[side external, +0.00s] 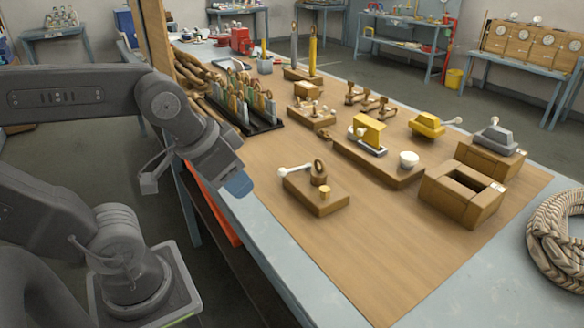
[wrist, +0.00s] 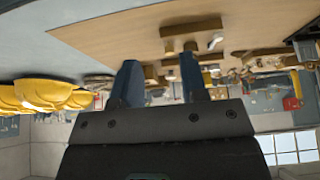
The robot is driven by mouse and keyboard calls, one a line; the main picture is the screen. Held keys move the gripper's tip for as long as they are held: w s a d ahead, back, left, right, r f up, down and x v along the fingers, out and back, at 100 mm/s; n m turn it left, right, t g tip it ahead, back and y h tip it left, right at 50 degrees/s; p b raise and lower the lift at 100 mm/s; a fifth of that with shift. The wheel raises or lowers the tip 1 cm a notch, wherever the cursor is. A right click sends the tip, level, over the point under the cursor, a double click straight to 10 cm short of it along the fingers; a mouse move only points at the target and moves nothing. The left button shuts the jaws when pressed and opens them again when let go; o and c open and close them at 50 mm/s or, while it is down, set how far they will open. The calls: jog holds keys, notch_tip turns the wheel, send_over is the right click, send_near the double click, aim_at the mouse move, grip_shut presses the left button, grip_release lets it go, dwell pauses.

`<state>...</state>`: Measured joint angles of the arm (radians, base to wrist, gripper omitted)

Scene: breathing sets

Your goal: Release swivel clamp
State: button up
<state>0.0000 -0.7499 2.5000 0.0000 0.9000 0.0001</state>
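A wooden block (side external: 318,202) lies near the front edge of the board. On it are a white-knobbed lever (side external: 296,170), an upright wooden ring and a short brass-coloured peg (side external: 325,192). This looks like the swivel clamp, but I cannot be sure. The lever points left. My gripper (side external: 238,184) hangs left of this block, apart from it, over the bench's near edge. In the wrist view, which is upside down, the two blue fingers of my gripper (wrist: 159,62) stand apart with nothing between them. A wooden block (wrist: 193,28) with a white knob shows beyond them.
A long wooden base (side external: 378,163) with a yellow block and white cup stands behind right. A slotted wooden box (side external: 460,195) is at right, near a rope coil (side external: 562,240). A black rack of tools (side external: 245,115) stands behind my gripper. The board's front is clear.

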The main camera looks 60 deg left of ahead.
jog(key=shift+w+m, duration=0.2)
jog(key=shift+m, duration=0.3)
jog(key=c, duration=0.3)
jog(key=shift+w+m+g, duration=0.35)
jog(key=shift+m+g, duration=0.15)
jog(key=shift+m, duration=0.3)
jog(key=shift+c, duration=0.8)
jog(key=w+m+y, duration=0.1)
jog(key=m, duration=0.1)
jog(key=w+m+g+y, duration=0.1)
jog(key=w+m, duration=0.1)
jog(key=m, duration=0.1)
jog(key=w+m+g+y, duration=0.1)
jog(key=w+m, duration=0.1)
jog(key=m, duration=0.1)
jog(key=shift+w+f+y, duration=0.1)
jog(key=shift+y, duration=0.2)
grip_shut()
jog(key=w+d+f+m+g+y, duration=0.1)
jog(key=w+d+m+y, duration=0.1)
jog(key=w+m+y, duration=0.2)
jog(key=w+m, duration=0.3)
jog(key=m, duration=0.2)
jog(key=shift+f+m, duration=0.2)
jog(key=shift+m, duration=0.2)
